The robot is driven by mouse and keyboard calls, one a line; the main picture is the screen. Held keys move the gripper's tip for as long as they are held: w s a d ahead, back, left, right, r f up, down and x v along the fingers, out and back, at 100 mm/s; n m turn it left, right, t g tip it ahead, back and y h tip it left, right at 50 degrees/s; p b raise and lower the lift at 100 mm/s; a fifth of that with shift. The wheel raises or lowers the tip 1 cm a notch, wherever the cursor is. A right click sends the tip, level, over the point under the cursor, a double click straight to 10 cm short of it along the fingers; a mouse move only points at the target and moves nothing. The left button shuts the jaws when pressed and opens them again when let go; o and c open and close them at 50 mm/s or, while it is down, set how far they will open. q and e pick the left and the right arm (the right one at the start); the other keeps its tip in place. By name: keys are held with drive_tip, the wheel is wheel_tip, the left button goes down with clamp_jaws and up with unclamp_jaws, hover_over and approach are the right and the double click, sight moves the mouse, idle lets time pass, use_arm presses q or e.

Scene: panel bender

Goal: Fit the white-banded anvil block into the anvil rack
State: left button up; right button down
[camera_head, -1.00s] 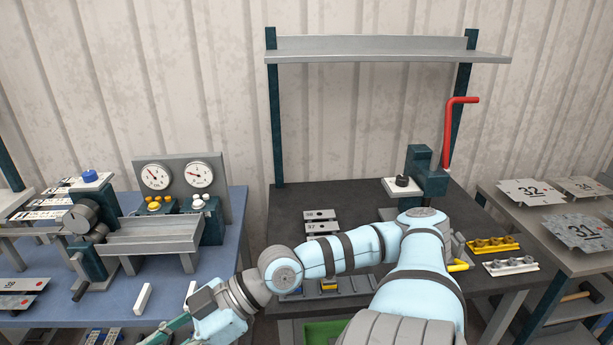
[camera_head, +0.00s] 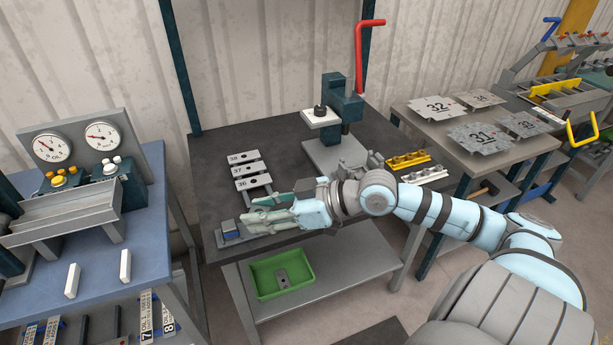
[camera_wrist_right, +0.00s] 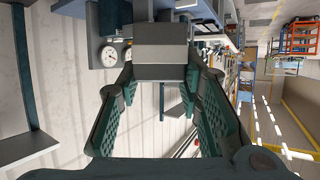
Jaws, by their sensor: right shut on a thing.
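My right gripper (camera_head: 252,212) reaches in from the right, low over the front left of the dark bench. In the right wrist view its green fingers (camera_wrist_right: 160,82) are shut on a grey block (camera_wrist_right: 160,48). The head view hides the held block behind the fingers. The anvil rack (camera_head: 229,239) lies along the bench's front edge, largely covered by my gripper. My left gripper is out of view.
Numbered plates (camera_head: 246,170) lie just behind my gripper. A press with a red handle (camera_head: 368,60) stands at the back. Yellow and white holders (camera_head: 408,160) lie to the right. A green bin (camera_head: 281,275) is on the shelf below. The bench's back left is clear.

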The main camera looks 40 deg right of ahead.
drive_tip(key=w+d+f+m+t+h+p, duration=0.3)
drive_tip(key=w+d+m+h, duration=0.55)
drive_tip(key=d, duration=0.65)
drive_tip(key=w+d+f+m+h+b, duration=0.1)
drive_tip(key=f, duration=0.5)
drive_tip(key=w+d+f+m+h+b, duration=0.1)
drive_tip(key=f+h+b, duration=0.1)
drive_tip(key=f, duration=0.4)
drive_tip(key=w+d+f+m+h+b, duration=0.1)
drive_tip(key=w+f+b, duration=0.1)
drive_tip(key=f, duration=0.4)
drive_tip(key=shift+w+d+f+h, duration=0.1)
drive_tip(key=shift+f+h, duration=0.05)
drive_tip(key=shift+h, duration=0.1)
drive_tip(key=shift+f, duration=0.2)
drive_tip(key=c, duration=1.1)
unclamp_jaws()
drive_tip(key=shift+o, duration=0.2)
